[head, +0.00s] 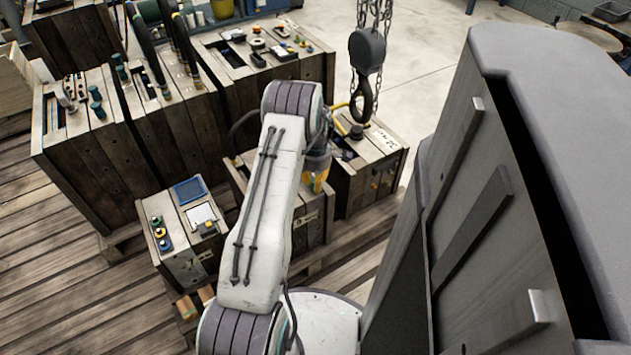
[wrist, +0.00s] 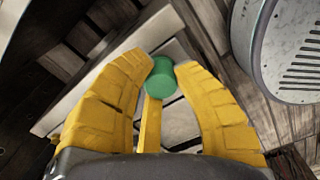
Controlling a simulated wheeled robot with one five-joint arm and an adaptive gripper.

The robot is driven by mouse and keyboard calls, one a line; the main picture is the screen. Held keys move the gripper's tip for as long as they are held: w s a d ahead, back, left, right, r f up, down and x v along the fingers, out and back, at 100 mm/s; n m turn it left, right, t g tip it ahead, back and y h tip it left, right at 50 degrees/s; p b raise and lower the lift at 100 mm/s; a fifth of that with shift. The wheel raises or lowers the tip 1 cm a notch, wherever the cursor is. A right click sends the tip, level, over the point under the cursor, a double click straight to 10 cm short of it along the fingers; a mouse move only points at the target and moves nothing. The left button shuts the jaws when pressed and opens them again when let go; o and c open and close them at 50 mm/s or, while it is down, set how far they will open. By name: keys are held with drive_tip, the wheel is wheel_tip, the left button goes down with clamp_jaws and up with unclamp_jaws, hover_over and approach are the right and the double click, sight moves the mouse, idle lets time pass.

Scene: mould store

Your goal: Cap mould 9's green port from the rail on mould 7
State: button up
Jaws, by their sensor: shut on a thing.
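My gripper (wrist: 162,80) is shut on a green cap (wrist: 164,77), a short cylinder between its yellow fingertips. In the head view my gripper (head: 317,180) is half hidden behind my arm, above a wooden mould (head: 312,222) whose top is mostly covered. A small wooden mould (head: 187,270) at front left carries a row of green, blue and yellow round pieces (head: 160,234). Another mould (head: 380,155) stands just right of my gripper, with a dark fitting and a marking too small to read. I cannot tell which is mould 7 or 9, and I make out no green port.
A crane hook (head: 363,98) hangs on chains above the right mould. Taller wooden moulds with hoses and fittings (head: 170,120) stand at the back left. A large grey cabinet-like body (head: 500,200) fills the right. Open concrete floor (head: 425,60) lies behind.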

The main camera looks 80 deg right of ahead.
drive_tip(key=o, duration=0.8)
wheel_tip(320, 180, up, 12)
idle(0.7)
